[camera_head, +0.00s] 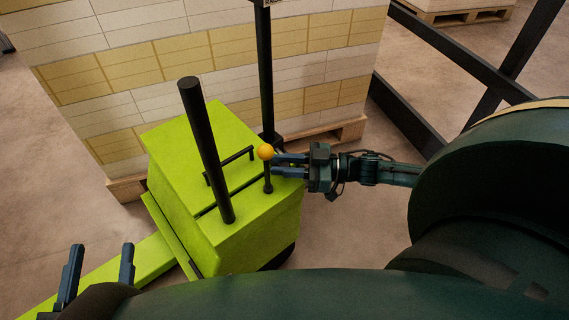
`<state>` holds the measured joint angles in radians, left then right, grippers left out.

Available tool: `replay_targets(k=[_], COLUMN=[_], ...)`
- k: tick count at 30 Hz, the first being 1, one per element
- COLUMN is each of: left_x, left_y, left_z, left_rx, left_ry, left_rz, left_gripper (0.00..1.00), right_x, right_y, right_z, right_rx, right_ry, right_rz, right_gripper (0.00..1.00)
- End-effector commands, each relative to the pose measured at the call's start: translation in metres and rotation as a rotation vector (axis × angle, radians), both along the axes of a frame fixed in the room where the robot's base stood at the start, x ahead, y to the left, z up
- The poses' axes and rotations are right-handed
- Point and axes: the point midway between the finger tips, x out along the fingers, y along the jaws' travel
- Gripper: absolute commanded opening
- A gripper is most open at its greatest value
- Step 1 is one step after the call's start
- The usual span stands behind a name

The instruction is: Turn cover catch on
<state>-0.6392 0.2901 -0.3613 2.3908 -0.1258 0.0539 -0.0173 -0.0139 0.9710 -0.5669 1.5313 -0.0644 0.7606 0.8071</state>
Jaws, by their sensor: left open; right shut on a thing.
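A bright green machine (240,240) stands in the middle of the view. Its top cover (200,130) lies flat and has a black bar handle (230,165). A short black lever with an orange ball knob (266,152) stands upright beside the cover's seam; it looks like the catch. My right gripper (275,165) comes in from the right, its fingers at the lever just below the knob and shut on it. The fingers partly hide the lever. My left gripper (100,255) is at the lower left, open and empty, away from the catch.
A thick black post (207,150) rises from the machine left of the lever. A thin black upright (265,75) stands behind it. A pallet stack of white and yellow reams (150,60) is close behind. Dark rails (450,45) stand at the right.

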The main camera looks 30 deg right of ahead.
Motion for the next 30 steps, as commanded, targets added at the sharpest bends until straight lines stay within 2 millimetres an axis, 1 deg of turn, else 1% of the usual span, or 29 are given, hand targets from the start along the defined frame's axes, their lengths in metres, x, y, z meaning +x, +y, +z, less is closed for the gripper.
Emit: replay_targets(k=[2, 3, 10, 20, 23, 26, 30], left_x=[0.000, 0.000, 0.001, 0.001, 0.001, 0.001, 0.001], left_y=[0.000, 0.000, 0.001, 0.002, 0.002, 0.002, 0.003], left_z=[-0.001, -0.001, -0.002, -0.002, -0.001, 0.002, 0.006], left_rx=[0.001, 0.001, 0.004, 0.006, 0.006, 0.012, 0.030], left_ry=[0.002, 0.002, 0.002, 0.002, 0.002, 0.000, -0.004], left_rz=[0.000, 0.000, 0.003, 0.006, 0.006, 0.007, 0.012], left_gripper=[0.51, 0.51, 0.51, 0.51, 0.51, 0.51, 0.51], right_x=[0.000, 0.000, 0.000, 0.000, -0.003, -0.010, -0.028], right_y=[0.001, 0.001, 0.001, 0.000, -0.003, -0.013, -0.035], right_z=[0.000, 0.000, 0.000, 0.000, 0.000, 0.000, 0.001], right_rx=[0.001, 0.001, 0.001, 0.001, 0.000, -0.001, -0.002], right_ry=[-0.001, -0.001, 0.000, 0.001, 0.001, 0.006, 0.007], right_rz=[0.001, 0.001, 0.000, -0.001, -0.001, -0.003, -0.003], right_gripper=[0.01, 0.25, 0.43, 0.43, 0.43, 0.43, 0.43])
